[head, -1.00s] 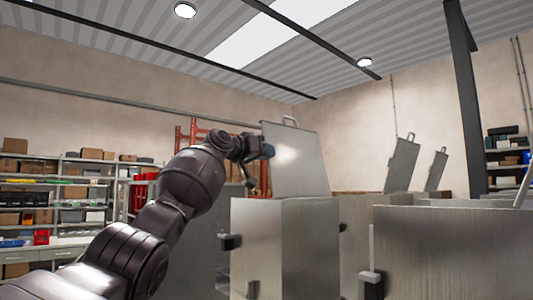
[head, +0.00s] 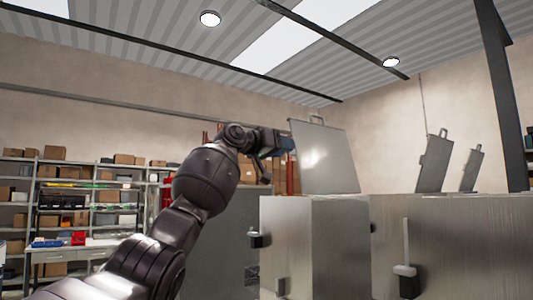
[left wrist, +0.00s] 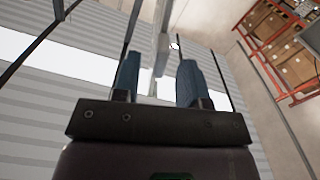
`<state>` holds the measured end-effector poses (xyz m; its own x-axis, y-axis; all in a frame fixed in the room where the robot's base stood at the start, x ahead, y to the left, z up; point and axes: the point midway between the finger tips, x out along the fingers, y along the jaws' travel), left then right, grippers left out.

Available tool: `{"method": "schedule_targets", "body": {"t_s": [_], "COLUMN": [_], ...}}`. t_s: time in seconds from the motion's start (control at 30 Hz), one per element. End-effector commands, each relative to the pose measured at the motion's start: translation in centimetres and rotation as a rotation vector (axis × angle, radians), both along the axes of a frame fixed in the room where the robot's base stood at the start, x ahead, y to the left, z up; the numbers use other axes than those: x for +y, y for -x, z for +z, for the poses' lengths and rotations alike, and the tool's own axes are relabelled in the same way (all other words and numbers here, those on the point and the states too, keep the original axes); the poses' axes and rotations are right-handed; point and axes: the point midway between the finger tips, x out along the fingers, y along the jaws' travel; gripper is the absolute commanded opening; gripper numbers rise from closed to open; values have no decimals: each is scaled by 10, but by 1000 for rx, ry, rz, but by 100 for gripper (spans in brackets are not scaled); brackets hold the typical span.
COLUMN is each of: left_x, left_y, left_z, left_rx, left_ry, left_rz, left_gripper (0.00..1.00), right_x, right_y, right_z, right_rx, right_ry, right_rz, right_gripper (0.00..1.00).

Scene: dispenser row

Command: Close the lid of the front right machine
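A grey metal machine (head: 315,245) stands right of centre in the head view. Its flat lid (head: 323,160) stands open, nearly upright, with a handle on its top edge. My left gripper (head: 287,145) is at the lid's upper left edge; contact cannot be told. In the left wrist view its two blue fingers (left wrist: 158,72) are apart, with a narrow grey strip, perhaps the lid's edge, showing between and beyond them. A second machine (head: 465,245) stands at the right; its lid is not in view. Which one is the front right machine is unclear. My right gripper is not in view.
Two more open lids, one (head: 434,163) and a smaller one (head: 471,168), stand farther back at the right. Shelves with boxes (head: 100,190) and a workbench (head: 75,252) are at the left. An orange rack (left wrist: 270,50) shows in the left wrist view.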

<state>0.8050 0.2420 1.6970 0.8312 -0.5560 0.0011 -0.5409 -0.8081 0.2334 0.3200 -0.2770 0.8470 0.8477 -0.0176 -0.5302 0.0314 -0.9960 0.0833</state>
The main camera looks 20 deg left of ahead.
Motion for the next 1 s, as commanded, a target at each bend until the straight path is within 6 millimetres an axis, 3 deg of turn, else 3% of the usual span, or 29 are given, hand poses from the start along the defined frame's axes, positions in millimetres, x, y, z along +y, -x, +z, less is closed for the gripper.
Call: {"method": "schedule_targets", "body": {"t_s": [0.4,0.8,0.9,1.0], "left_x": [32,35,33,19], "left_y": [47,53,55,64], "left_z": [-1,0,5,27], "left_rx": [-1,1,-5,-32], "left_ry": [0,0,0,0], "left_rz": [1,0,-2,-22], "left_gripper": [39,39,24,9], "right_x": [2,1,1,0], "right_y": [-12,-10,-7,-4], "right_z": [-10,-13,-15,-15], "right_rx": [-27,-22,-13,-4], "right_ry": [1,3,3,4], "right_rz": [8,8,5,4], "right_gripper": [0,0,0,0]}}
